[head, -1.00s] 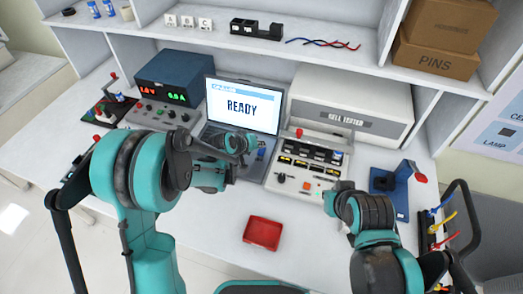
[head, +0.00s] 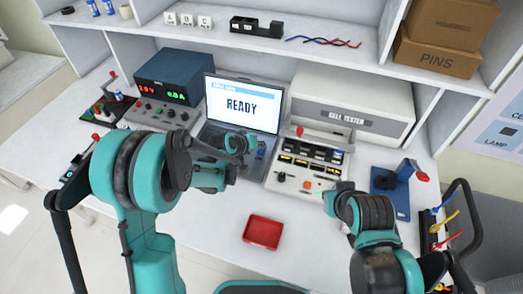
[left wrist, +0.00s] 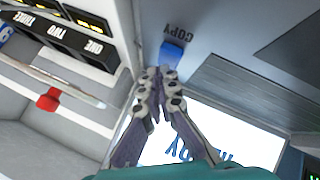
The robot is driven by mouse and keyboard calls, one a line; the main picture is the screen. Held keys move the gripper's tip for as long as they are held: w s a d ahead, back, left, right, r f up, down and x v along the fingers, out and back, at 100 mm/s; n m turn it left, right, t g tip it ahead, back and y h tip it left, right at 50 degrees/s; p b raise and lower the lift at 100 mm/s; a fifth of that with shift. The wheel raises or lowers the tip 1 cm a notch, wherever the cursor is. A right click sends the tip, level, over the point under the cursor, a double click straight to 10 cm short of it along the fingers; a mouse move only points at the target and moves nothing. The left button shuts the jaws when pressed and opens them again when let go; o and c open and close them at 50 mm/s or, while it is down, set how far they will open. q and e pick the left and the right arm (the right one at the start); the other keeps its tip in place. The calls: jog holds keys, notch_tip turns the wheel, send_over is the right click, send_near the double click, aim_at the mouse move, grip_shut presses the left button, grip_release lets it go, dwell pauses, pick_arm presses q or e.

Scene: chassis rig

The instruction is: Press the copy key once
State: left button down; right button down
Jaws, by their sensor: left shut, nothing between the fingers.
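The blue copy key (left wrist: 173,52) sits on the laptop's grey deck beside the printed word COPY; in the head view it is a small blue spot (head: 261,154). The laptop (head: 243,104) is open and its screen reads READY. My left gripper (left wrist: 158,74) is shut and empty, with its fingertips beside the key in the left wrist view; I cannot tell whether they touch it. In the head view this gripper (head: 246,146) is over the laptop deck. My right gripper (head: 333,190) is near the cell tester's front panel, its fingers too unclear to read.
The cell tester (head: 352,106) and its control panel (head: 300,165) stand right of the laptop. A power supply (head: 172,82) stands to its left. A red tray (head: 263,232) lies in front, with clear white bench around it. A blue stand (head: 390,190) is at the right.

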aim_at(260, 151)
pick_arm(q)
jog(key=shift+f+b, duration=0.35)
jog(key=shift+f, duration=0.1)
dwell(0.7)
jog(key=shift+r, duration=0.15)
jog(key=shift+r+p, duration=0.65)
jog(key=shift+r, duration=0.15)
notch_tip(260, 151, up, 5)
jog(key=p, duration=0.3)
jog(key=shift+p, duration=0.3)
dwell(0.6)
